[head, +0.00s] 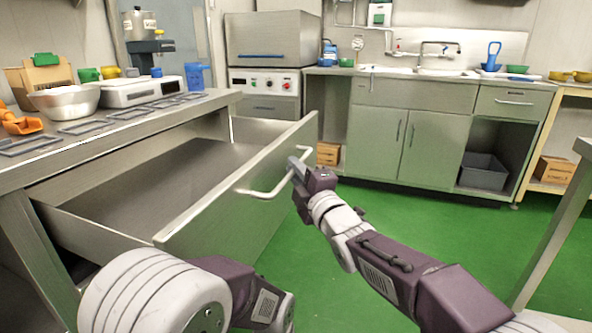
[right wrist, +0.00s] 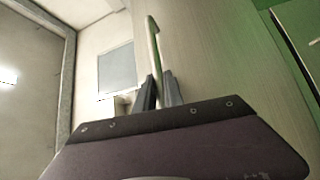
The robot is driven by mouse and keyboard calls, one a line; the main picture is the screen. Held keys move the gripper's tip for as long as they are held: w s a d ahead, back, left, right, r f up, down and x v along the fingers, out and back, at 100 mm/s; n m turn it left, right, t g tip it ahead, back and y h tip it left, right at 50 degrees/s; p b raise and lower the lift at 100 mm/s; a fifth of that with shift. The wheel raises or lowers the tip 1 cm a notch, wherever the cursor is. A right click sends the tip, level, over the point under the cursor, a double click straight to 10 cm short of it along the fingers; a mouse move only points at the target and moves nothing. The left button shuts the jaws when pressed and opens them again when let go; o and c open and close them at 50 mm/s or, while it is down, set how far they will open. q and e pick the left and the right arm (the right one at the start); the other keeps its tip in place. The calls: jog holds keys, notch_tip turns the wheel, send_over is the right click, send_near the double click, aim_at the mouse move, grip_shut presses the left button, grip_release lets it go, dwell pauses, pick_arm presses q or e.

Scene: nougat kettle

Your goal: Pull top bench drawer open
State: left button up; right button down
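The top bench drawer (head: 215,200) is pulled far out from under the bench, and its empty inside shows. Its bar handle (head: 262,191) runs along the front panel. My right gripper (head: 297,172) is at the right end of this handle. In the right wrist view the handle (right wrist: 153,45) passes between the two fingers of the gripper (right wrist: 160,92), which look closed on it. Part of the handle is hidden behind the fingers. My left arm shows at the bottom left of the head view, with its gripper out of sight.
The bench top (head: 125,123) holds a metal bowl (head: 64,102), a white scale (head: 140,91) and several dark frames. A sink counter (head: 420,85) stands along the back wall. Green floor (head: 400,230) is clear right of the drawer. A table leg (head: 550,225) stands at far right.

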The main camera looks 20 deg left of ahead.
jog(key=c, duration=1.5)
grip_release()
jog(key=shift+f, duration=0.1)
jog(key=shift+o, duration=0.2)
jog(key=p+v, duration=0.2)
jog(key=v, duration=0.7)
